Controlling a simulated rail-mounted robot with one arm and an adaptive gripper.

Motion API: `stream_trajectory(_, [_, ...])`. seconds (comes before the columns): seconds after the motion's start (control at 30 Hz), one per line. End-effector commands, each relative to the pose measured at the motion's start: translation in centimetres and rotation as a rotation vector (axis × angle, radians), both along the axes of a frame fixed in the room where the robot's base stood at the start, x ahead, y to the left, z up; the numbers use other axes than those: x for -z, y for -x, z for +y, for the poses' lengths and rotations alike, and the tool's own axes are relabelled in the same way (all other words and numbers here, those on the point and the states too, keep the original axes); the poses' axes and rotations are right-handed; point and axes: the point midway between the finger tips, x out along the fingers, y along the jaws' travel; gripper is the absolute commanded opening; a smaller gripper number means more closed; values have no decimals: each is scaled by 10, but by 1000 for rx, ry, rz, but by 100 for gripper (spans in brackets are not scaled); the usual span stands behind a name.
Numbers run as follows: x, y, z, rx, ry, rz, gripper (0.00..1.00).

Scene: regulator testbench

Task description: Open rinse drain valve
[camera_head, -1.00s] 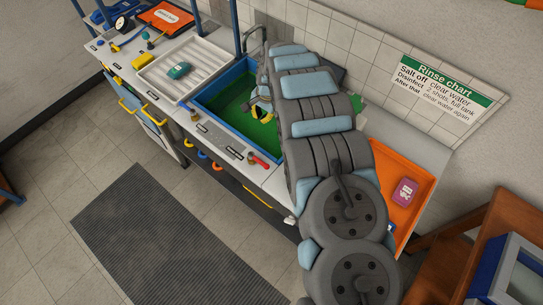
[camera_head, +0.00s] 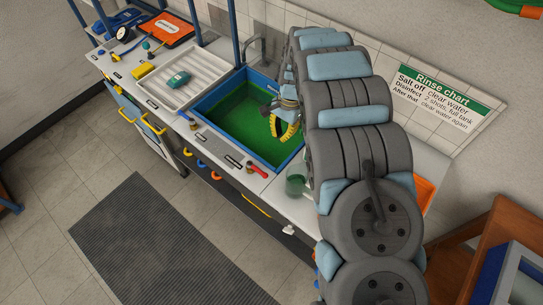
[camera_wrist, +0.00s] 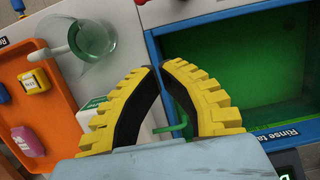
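A small valve with a red lever (camera_head: 257,170) and a brass-coloured body sits on the counter's front strip, near the front right corner of the blue-rimmed rinse tank (camera_head: 205,106). The tank's floor is green. My gripper (camera_head: 284,130) hangs over the tank's right part, behind and right of the red lever and apart from it. In the wrist view its yellow, black-lined fingers (camera_wrist: 160,67) bow outward and their tips nearly meet, with only a thin gap. A green bent rod (camera_wrist: 181,115) shows between the fingers; no grip on it can be made out.
A glass jug (camera_head: 297,180) stands right of the tank, partly behind my arm. An orange tray (camera_wrist: 60,105) with small bottles is beyond it. A white ribbed tray (camera_head: 170,92) with a green item lies left. Several coloured handles line the counter front.

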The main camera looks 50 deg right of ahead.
Motion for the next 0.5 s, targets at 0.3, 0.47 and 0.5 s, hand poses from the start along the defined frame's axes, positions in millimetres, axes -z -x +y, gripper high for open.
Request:
stream_trajectory(0.3, [26, 0, 6, 0, 1, -2, 0])
stream_trajectory(0.47, [42, 1, 9, -1, 1, -1, 0])
stream_trajectory(0.5, [46, 1, 11, 0, 1, -2, 0])
